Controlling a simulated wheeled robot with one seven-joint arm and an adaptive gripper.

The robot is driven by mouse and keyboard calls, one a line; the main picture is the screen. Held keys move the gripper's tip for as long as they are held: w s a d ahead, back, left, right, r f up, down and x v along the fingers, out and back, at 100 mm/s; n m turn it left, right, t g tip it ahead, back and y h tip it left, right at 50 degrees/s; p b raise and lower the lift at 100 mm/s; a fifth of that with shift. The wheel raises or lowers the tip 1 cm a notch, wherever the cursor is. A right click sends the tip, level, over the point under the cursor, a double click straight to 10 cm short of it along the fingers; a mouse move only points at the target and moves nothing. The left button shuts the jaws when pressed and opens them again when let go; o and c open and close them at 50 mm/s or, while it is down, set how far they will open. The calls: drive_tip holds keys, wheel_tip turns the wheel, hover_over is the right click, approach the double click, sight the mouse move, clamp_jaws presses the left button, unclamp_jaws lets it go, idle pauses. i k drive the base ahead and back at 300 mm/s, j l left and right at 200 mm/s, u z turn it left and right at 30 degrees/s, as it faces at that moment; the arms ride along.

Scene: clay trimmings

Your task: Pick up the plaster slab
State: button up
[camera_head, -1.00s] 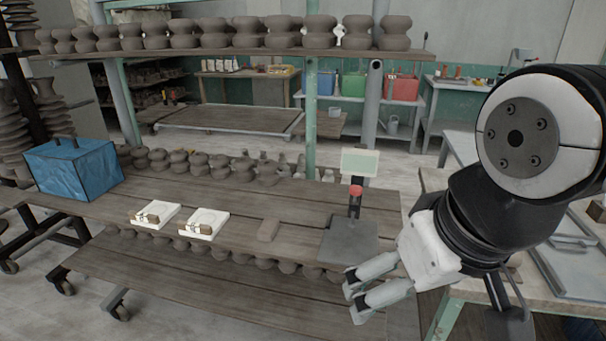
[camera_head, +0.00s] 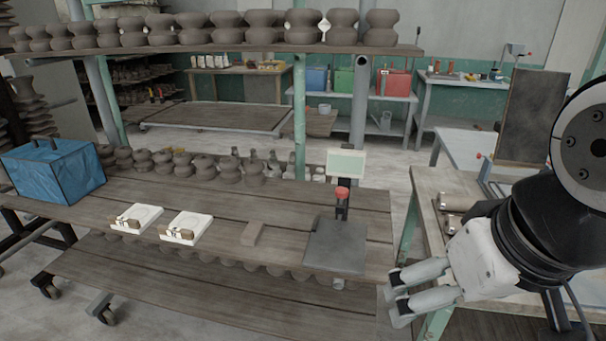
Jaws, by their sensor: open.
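Two white, plaster-looking slabs lie flat on the wooden shelf, a left one (camera_head: 146,213) and a right one (camera_head: 195,222). Each has a faint round mark on top and a small brown piece with a pale label at its front left. Which one the task names I cannot tell. My gripper (camera_head: 394,294) is at the lower right, with two pale grey fingers apart and nothing between them. It is beyond the shelf's right end in the picture, well to the right of both slabs and touching neither.
A brown block (camera_head: 251,234) and a dark-topped scale (camera_head: 335,246) with a red-topped post lie between the slabs and my gripper. A blue wrapped box (camera_head: 55,172) stands at left. Clay pots line the shelf's back. An upper shelf (camera_head: 220,52) holds more pots.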

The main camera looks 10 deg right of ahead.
sight(187, 227)
drive_tip(key=i+j+u, duration=0.3)
drive_tip(key=i+j, duration=0.2)
drive_tip(key=i+j+u, duration=0.3)
drive_tip(key=i+j, duration=0.3)
